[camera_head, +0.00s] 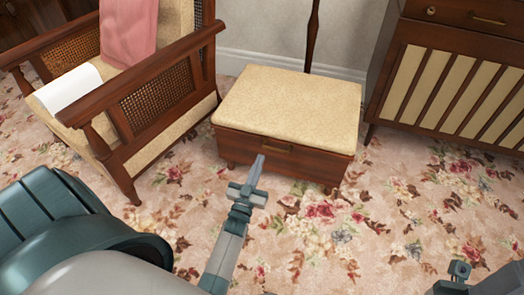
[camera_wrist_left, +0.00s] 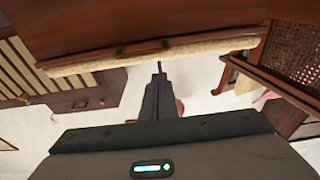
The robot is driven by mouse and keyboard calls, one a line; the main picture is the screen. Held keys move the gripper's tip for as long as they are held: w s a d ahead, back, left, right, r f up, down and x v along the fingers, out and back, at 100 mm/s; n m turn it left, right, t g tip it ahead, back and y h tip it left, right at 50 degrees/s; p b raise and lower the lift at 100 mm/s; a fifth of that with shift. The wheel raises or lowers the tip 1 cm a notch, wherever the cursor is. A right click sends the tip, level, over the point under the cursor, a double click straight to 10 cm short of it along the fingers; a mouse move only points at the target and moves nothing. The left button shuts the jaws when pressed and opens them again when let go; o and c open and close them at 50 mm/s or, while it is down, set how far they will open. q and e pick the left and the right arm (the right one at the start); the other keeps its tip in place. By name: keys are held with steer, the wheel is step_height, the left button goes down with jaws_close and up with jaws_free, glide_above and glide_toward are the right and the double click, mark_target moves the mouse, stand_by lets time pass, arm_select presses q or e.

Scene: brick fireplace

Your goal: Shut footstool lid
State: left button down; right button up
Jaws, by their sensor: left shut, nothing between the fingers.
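The footstool is a dark wooden box (camera_head: 315,166) on short legs, with a handle (camera_head: 277,147) on its front. Its cream padded lid (camera_head: 290,103) lies flat over the box, and I see no clear gap under it. In the left wrist view the lid's padded edge (camera_wrist_left: 100,62) and the wooden front show upside down. My left gripper (camera_head: 258,160) is shut and empty, just in front of the box near the handle. Its tips also show in the left wrist view (camera_wrist_left: 159,68), close to the lid's edge; I cannot tell whether they touch. Part of my right arm shows at the lower right, its fingers unclear.
A wooden armchair (camera_head: 150,100) with cane sides stands close to the left of the footstool. A slatted cabinet (camera_head: 450,75) stands at the right. A thin dark pole (camera_head: 312,35) is behind. Floral carpet (camera_head: 340,240) in front and to the right is clear.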

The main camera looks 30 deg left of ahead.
arm_select(q)
steer(key=shift+s+d+f, duration=0.2)
steer(key=shift+s+f, duration=0.25)
steer(key=shift+s, duration=0.3)
steer(key=shift+s+d+f, duration=0.2)
steer(key=shift+s+f, duration=0.2)
steer(key=shift+s, duration=0.35)
